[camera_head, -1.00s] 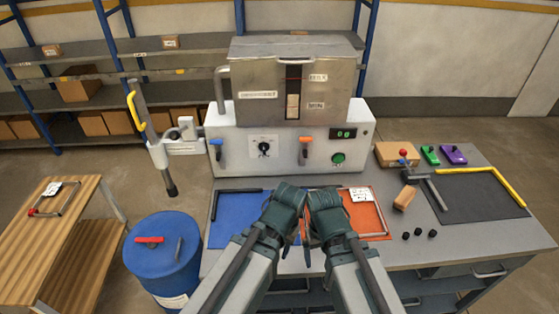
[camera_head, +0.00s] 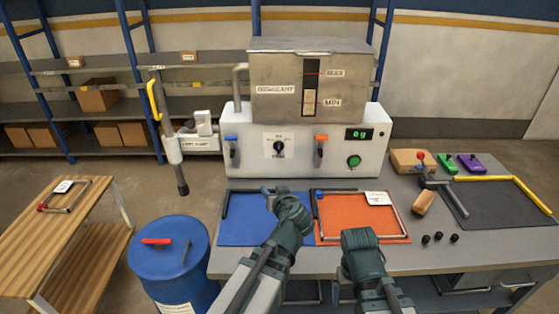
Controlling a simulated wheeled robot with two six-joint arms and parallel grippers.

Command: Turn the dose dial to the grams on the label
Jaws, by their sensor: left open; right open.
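The dose dial (camera_head: 279,148) is a small black knob on a white plate on the front of the white machine (camera_head: 240,165). Its setting is too small to read. A label reading DESICCANT (camera_head: 276,89) is on the grey hopper above. A white label card (camera_head: 378,198) lies on the orange mat, its writing unreadable. My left gripper (camera_head: 270,191) is open over the back of the blue mat, below and in front of the dial and apart from it. My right gripper (camera_head: 358,236) is open over the front of the orange mat, touching nothing visible.
A blue lever (camera_head: 231,148) and an orange lever (camera_head: 320,146) flank the dial. A green display (camera_head: 359,134) and green button (camera_head: 354,160) are to the right. The blue mat (camera_head: 237,228) and orange mat (camera_head: 345,212) hold frames. A blue drum (camera_head: 150,262) stands left.

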